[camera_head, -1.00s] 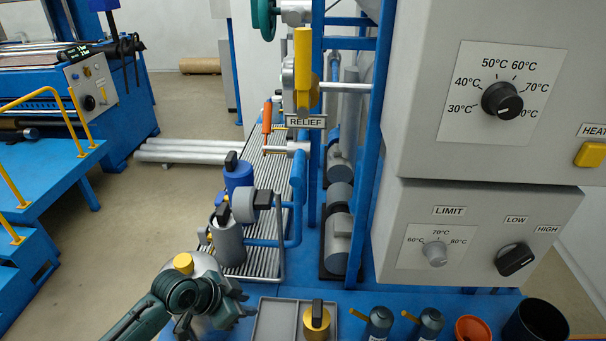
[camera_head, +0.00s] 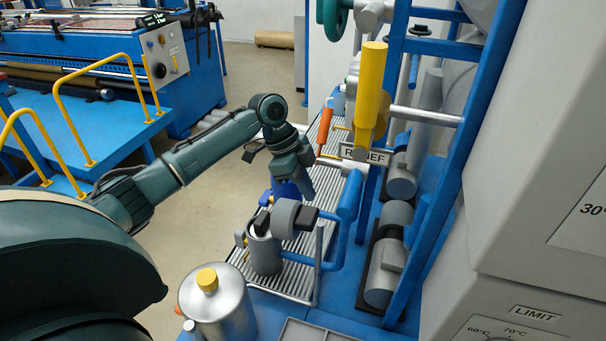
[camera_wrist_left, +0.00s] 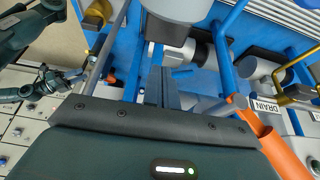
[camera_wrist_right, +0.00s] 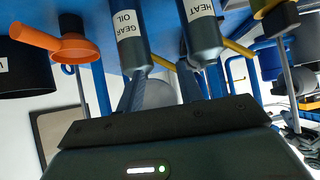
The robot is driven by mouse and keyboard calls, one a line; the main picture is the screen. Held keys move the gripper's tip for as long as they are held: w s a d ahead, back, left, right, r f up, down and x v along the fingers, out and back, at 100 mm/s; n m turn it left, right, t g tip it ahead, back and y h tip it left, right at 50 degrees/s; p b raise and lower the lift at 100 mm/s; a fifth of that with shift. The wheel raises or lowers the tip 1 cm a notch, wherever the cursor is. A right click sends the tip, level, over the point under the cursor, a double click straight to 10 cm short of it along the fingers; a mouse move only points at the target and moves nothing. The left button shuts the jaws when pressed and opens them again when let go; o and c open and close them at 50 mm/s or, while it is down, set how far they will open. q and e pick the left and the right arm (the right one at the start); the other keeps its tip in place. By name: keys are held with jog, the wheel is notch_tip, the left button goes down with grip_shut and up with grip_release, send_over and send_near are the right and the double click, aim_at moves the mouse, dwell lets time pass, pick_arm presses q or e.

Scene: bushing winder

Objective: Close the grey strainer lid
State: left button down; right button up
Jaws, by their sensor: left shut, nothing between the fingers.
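The grey strainer (camera_head: 266,256) stands on the ribbed grating in the head view. Its round grey lid (camera_head: 284,214) is tipped up on edge above the body, with a black knob (camera_head: 305,214) pointing right, so it looks open. My left gripper (camera_head: 304,192) points down beyond the grey strainer, in front of the blue strainer (camera_head: 287,190), which it mostly hides. In the left wrist view its fingers (camera_wrist_left: 162,86) are together and empty. My right gripper is outside the head view; its fingers (camera_wrist_right: 162,85) stand apart in the right wrist view.
A yellow relief handle (camera_head: 371,95) and blue frame posts stand right of the strainers. An orange handle (camera_head: 326,131) is close to my left gripper. A silver can with a yellow cap (camera_head: 217,300) stands in front. Labelled bottles (camera_wrist_right: 130,35) are near my right gripper.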

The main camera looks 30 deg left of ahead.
aim_at(306, 214)
pick_arm(q)
jog(key=x, duration=0.5)
jog(key=shift+f+p, duration=0.15)
jog(key=shift+p, duration=0.25)
jog(key=a, duration=0.2)
jog(key=shift+s+a+p, duration=0.25)
jog(key=shift+a+p, duration=0.05)
jog(key=shift+p, duration=0.05)
jog(key=shift+s+a, duration=0.1)
jog(key=shift+a, duration=0.3)
jog(key=shift+a+f, duration=0.1)
jog(key=shift+a, duration=0.1)
